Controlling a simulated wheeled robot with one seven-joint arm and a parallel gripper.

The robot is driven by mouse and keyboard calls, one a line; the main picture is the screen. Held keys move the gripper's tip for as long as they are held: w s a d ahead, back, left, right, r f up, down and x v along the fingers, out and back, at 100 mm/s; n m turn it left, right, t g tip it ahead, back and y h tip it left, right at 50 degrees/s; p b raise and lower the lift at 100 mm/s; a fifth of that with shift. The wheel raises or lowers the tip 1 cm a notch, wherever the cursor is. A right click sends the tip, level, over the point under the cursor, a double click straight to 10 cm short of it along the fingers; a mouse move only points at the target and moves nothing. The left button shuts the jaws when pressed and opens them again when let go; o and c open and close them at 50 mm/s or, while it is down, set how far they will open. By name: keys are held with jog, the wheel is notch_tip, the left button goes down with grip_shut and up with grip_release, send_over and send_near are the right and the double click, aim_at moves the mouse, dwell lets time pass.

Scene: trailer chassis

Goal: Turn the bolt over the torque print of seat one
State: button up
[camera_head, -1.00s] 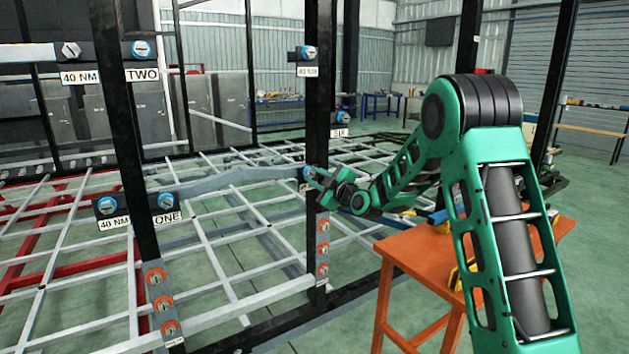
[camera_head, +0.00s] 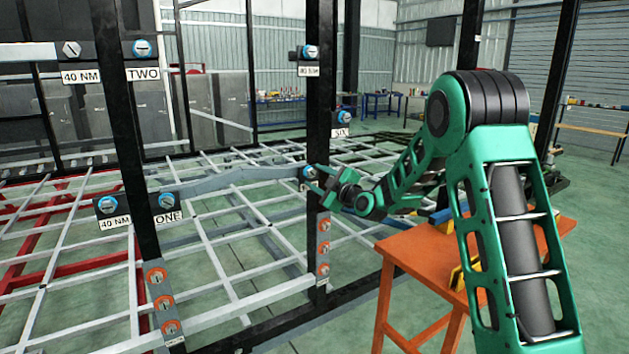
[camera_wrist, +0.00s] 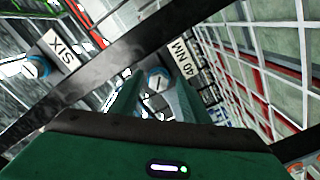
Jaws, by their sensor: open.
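On the left post, a blue-ringed bolt (camera_head: 107,204) sits over a "40 NM" print (camera_head: 115,223). Beside it is another bolt (camera_head: 166,200) with a "ONE" print (camera_head: 167,217). My gripper (camera_head: 316,179) is at the middle post, well to the right of these, open and empty. Its fingers are beside a bolt (camera_head: 309,172) there. In the wrist view, a blue bolt (camera_wrist: 156,79) with a "40 NM" print (camera_wrist: 186,62) shows between and just beyond the fingertips. I cannot tell whether they touch it.
A "SIX" print (camera_wrist: 62,47) and its bolt (camera_wrist: 36,66) lie across the black post in the wrist view. Orange-ringed bolts (camera_head: 323,248) run down the post. An orange table (camera_head: 430,250) stands under my arm. A grey rail (camera_head: 235,178) joins the posts.

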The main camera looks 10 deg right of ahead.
jog(key=v, duration=0.9)
jog(key=shift+s, duration=0.15)
